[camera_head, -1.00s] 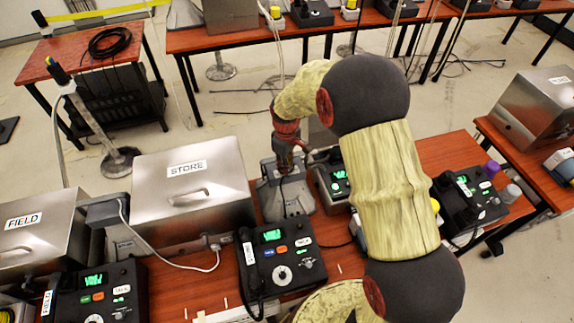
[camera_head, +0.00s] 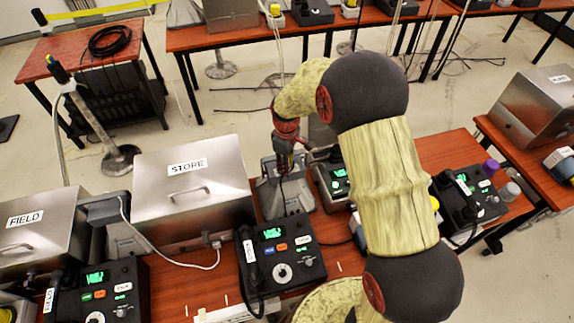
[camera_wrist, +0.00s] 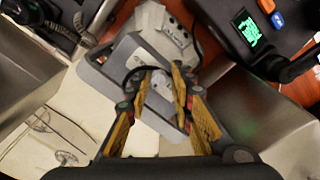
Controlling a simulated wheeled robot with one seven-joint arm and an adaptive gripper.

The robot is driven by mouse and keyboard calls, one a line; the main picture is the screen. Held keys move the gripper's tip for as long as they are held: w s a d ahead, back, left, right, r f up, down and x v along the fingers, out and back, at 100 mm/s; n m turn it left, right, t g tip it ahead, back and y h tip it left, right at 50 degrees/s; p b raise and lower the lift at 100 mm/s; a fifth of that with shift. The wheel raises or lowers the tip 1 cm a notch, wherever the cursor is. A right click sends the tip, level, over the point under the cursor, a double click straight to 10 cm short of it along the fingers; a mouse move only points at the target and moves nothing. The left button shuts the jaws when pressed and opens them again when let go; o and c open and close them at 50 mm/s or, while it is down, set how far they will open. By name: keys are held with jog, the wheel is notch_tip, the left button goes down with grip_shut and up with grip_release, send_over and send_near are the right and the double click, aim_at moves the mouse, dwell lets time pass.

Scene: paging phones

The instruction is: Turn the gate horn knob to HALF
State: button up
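A grey horn unit (camera_head: 270,197) stands on the table behind the store phone. In the wrist view its grey body (camera_wrist: 104,78) lies below my gripper, with a small label (camera_wrist: 176,38) too blurred to read. A pale rounded part (camera_wrist: 160,84), possibly the knob, shows between my fingertips. Its setting cannot be read. My gripper (camera_head: 287,156) points down over the unit; in the wrist view my gripper (camera_wrist: 162,72) has its yellow-padded fingers apart, with a gap between the tips. I cannot tell whether either finger touches the part.
The STORE box (camera_head: 190,215) stands left of the unit, and the FIELD box (camera_head: 35,240) further left. Cables lie close to the unit.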

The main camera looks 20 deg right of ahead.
jog(key=shift+o, duration=0.8)
jog(key=shift+w+r, duration=0.15)
jog(key=shift+r, duration=0.45)
jog(key=shift+s+r, duration=0.2)
jog(key=shift+r, duration=3.2)
